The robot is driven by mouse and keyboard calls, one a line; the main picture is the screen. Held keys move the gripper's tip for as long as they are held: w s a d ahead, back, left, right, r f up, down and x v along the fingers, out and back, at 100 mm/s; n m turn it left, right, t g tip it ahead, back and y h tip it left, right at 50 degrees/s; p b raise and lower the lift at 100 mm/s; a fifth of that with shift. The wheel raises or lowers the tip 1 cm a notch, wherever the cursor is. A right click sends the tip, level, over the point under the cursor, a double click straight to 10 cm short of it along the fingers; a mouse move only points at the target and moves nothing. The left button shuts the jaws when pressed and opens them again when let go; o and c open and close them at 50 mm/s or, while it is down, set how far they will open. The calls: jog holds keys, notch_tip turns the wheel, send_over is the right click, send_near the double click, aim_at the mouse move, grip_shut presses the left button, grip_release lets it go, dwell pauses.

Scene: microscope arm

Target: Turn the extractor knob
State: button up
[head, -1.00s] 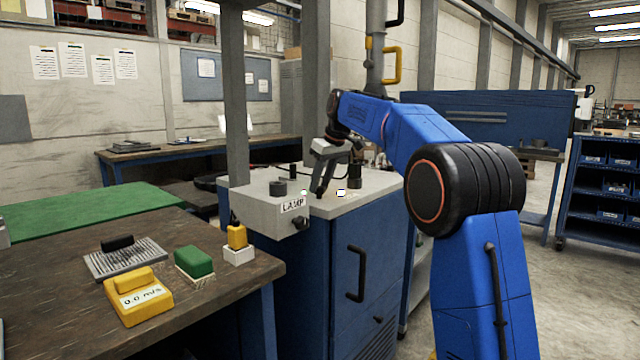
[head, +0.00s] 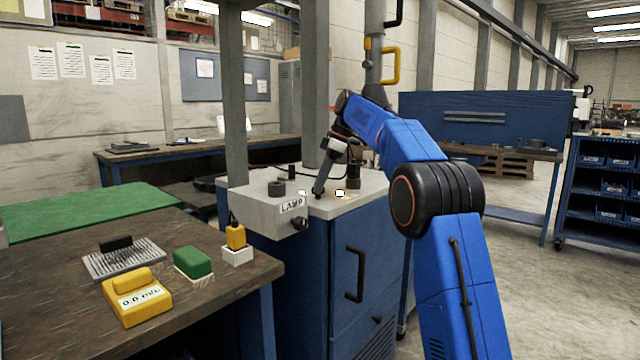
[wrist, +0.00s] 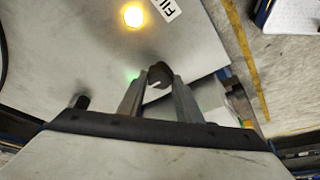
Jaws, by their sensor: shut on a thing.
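A small round dark knob (wrist: 158,76) with a white mark sits between my fingertips in the wrist view. I cannot read a label for it. My gripper (wrist: 160,88) is shut on this knob, one finger on each side. In the head view my gripper (head: 318,191) reaches down to the pale cabinet top (head: 368,187), just behind the LAMP box, and hides the knob there. A yellow meter (head: 137,300) on the wooden bench seems to read 0.0 m/s.
A grey box (head: 258,207) labelled LAMP has a dark knob (head: 300,223) on its front. A lit lamp (wrist: 133,16) lies beside a partly cut-off label. A dark cylinder (head: 354,176) stands right of my gripper. The green mat (head: 90,212) is clear.

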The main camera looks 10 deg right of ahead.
jog(key=shift+n, duration=0.4)
jog(key=o, duration=1)
jog(key=shift+o, duration=0.2)
